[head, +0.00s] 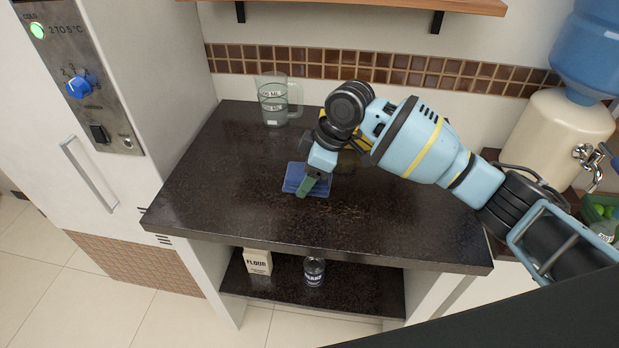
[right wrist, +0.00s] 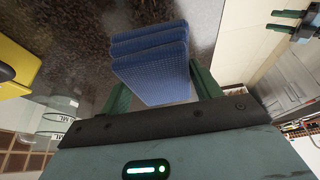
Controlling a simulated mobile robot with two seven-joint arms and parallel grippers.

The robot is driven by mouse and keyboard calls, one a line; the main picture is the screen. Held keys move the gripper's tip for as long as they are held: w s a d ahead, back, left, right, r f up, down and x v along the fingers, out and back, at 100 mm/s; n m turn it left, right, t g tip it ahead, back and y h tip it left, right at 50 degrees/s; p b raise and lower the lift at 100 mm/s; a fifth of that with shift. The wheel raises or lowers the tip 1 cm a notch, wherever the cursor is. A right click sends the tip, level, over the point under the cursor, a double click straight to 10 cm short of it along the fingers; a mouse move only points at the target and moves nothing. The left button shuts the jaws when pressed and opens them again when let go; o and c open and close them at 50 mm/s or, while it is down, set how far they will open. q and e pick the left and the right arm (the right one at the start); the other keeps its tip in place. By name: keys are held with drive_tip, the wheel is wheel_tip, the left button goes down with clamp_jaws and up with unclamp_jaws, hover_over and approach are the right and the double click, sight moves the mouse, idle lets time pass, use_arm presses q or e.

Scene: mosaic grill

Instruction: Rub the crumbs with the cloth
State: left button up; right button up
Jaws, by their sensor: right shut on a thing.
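A folded blue cloth (head: 294,180) is on the dark countertop (head: 215,170), near its middle. It fills the centre of the right wrist view (right wrist: 150,62). My right gripper (head: 309,184) reaches down over the cloth and is shut on it; the green fingers (right wrist: 160,85) stand on both sides of the cloth in the right wrist view. Small tan crumbs (head: 345,211) lie scattered on the countertop just right of the cloth, toward the front edge. My left gripper is not in the head view. The arm hides part of the counter behind the cloth.
A clear measuring jug (head: 272,102) stands at the back left of the counter. Part of a yellow object shows behind my right wrist (right wrist: 15,65). A flour bag (head: 258,261) and a dark jar (head: 314,271) stand on the lower shelf. A water dispenser (head: 550,130) stands at the right.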

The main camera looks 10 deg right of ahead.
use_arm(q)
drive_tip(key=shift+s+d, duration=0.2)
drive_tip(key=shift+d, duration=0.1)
use_arm(e)
drive_tip(key=shift+d, duration=0.1)
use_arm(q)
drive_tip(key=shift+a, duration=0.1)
